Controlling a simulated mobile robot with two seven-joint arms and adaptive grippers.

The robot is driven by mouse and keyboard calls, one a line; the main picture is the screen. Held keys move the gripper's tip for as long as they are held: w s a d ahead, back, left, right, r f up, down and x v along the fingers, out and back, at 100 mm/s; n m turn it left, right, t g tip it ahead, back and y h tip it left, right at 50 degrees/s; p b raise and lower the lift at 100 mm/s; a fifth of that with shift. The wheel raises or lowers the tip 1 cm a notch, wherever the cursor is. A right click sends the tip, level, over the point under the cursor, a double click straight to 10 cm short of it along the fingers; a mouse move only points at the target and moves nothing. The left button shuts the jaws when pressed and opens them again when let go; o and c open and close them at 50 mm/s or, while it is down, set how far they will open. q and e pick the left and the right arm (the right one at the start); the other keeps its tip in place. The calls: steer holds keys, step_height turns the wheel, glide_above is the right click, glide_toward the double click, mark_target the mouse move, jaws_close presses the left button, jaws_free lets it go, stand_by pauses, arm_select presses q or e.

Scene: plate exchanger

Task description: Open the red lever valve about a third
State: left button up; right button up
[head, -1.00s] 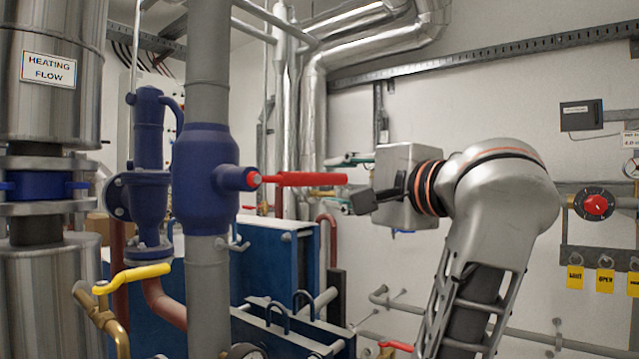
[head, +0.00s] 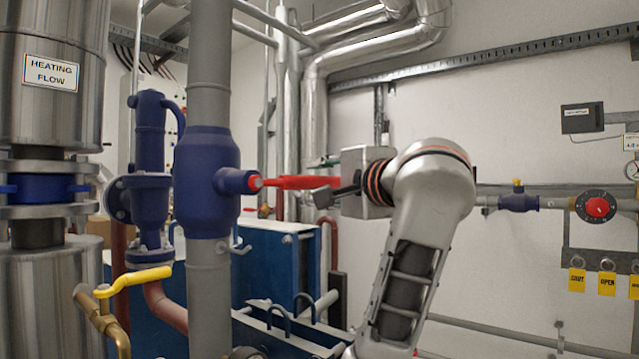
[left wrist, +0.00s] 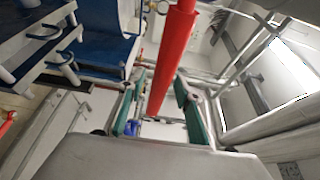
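The red lever (head: 300,182) sticks out level to the right from the blue valve body (head: 205,182) on the vertical grey pipe. My left gripper (head: 325,190) is at the lever's free end, in front of the silver wrist. In the left wrist view the red lever (left wrist: 174,55) runs between the two green-edged fingers of my left gripper (left wrist: 160,100). The fingers stand apart, with a gap beside the lever, so the gripper is open around it. Whether either finger touches the lever is unclear. My right gripper is not in view.
A yellow-handled valve (head: 135,280) sits at the lower left. A blue safety-valve-like fitting (head: 148,200) stands just left of the pipe. The blue plate exchanger (head: 280,250) is behind and below the lever. A red dial (head: 597,208) is at the far right.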

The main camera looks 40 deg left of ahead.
arm_select(q)
jaws_close()
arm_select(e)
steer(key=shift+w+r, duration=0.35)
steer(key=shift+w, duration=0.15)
arm_select(q)
steer(key=shift+s+r+n+y, duration=0.15)
steer(key=shift+r+n+y, duration=0.15)
steer(key=shift+r+n, duration=0.7)
steer(key=r+n, duration=0.1)
steer(key=r+n+y, duration=0.1)
steer(key=r, duration=0.1)
steer(key=shift+s+r+b, duration=0.1)
steer(key=shift+s+b, duration=0.3)
steer(key=shift+s+r+n+y, duration=0.15)
steer(key=shift+s+r+n, duration=0.1)
steer(key=shift+r+n, duration=0.25)
steer(key=shift+s+r+n+y, duration=0.2)
steer(key=shift+r+n, duration=0.15)
steer(key=shift+n, duration=0.25)
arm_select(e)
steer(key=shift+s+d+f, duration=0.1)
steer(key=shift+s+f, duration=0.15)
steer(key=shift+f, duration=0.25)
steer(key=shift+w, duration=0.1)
